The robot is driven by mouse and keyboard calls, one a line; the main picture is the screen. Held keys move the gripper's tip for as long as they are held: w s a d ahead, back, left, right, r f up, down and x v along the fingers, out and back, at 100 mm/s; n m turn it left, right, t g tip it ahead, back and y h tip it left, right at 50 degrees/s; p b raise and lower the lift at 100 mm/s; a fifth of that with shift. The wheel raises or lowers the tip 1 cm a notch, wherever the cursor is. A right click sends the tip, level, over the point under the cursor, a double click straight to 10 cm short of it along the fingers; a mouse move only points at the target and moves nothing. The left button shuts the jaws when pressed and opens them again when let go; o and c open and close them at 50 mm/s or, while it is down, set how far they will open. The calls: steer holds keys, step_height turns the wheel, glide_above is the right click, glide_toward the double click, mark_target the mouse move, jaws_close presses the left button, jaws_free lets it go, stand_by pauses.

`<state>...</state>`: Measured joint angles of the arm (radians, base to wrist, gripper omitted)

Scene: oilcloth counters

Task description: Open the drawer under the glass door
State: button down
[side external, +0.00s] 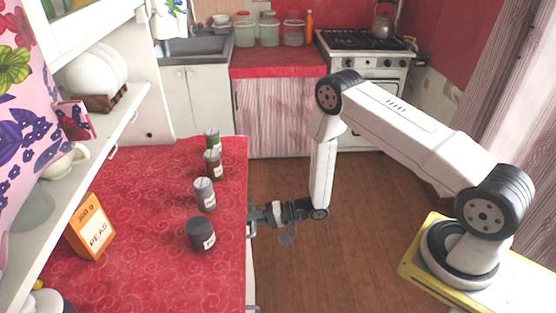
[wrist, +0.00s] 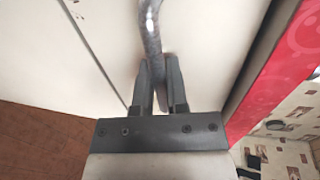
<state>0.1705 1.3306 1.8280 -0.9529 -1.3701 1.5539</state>
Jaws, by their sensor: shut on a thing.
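My gripper (side external: 258,214) is at the right edge of the red-covered counter, low against the cabinet side. In the wrist view my gripper (wrist: 157,92) is shut on a grey curved metal handle (wrist: 151,35). The handle stands on a white drawer front (wrist: 210,45), between a dark gap line and the counter's red edge. The front looks flush in this view, but I cannot tell for sure. In the side view the handle and most of the front are hidden by the counter and my gripper. I cannot make out a glass door.
Several jars, among them a dark-lidded one (side external: 201,234), stand on the red counter (side external: 150,200) near its right edge. An orange PEAS box (side external: 90,226) stands at left. The wooden floor (side external: 345,235) around my arm is clear. A stove (side external: 365,75) stands behind.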

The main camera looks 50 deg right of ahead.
steer(key=shift+s+d, duration=0.1)
steer(key=f+v, duration=0.3)
steer(key=v, duration=1)
steer(key=d+f+v, duration=0.1)
steer(key=f+v, duration=0.2)
steer(key=v, duration=1.1)
steer(key=shift+s+d+r, duration=0.2)
steer(key=shift+s, duration=0.4)
steer(key=c, duration=0.7)
jaws_free()
steer(key=shift+o, duration=0.2)
